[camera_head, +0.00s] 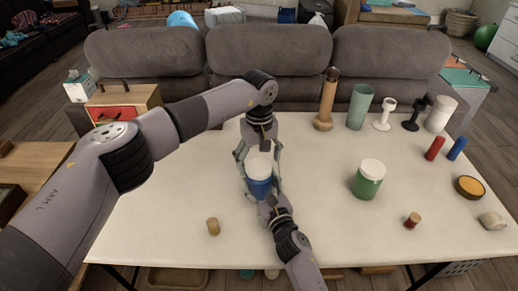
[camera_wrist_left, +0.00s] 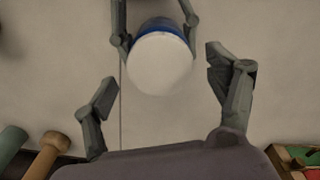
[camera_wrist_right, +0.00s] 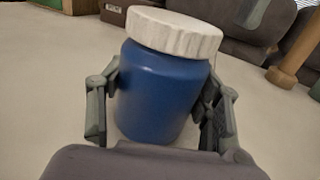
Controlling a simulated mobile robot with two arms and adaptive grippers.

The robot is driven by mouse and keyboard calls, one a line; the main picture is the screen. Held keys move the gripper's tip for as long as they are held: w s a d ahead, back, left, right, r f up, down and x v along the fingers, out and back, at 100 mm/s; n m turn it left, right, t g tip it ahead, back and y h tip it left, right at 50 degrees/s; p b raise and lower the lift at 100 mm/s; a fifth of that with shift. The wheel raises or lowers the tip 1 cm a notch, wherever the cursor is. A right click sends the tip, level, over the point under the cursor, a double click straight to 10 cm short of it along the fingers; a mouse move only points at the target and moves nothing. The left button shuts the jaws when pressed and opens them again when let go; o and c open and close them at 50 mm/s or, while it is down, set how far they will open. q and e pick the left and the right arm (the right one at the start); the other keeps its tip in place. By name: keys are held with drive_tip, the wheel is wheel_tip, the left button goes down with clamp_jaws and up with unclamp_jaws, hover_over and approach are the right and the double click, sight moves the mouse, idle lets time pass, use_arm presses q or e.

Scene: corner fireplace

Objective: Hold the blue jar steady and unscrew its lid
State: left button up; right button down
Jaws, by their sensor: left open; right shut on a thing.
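The blue jar (camera_head: 259,186) stands on the white table with its white lid (camera_head: 259,166) on top. It also shows in the right wrist view (camera_wrist_right: 160,92), with the ribbed white lid (camera_wrist_right: 175,32) on it. My right gripper (camera_head: 262,190) is shut on the blue jar's body, one finger on each side, coming from the front. My left gripper (camera_head: 259,157) is open above the jar, pointing down, with its fingers spread on either side of the lid. In the left wrist view the lid (camera_wrist_left: 160,65) lies beyond the open fingertips (camera_wrist_left: 160,70), apart from them.
A green jar with a white lid (camera_head: 368,178) stands to the right on the table (camera_head: 310,225). Small corks (camera_head: 213,226) and (camera_head: 412,220) stand near the front. A grey sofa (camera_head: 270,65) is behind.

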use_arm(q)
drive_tip(key=shift+f, duration=0.7)
drive_tip(key=shift+c, duration=0.4)
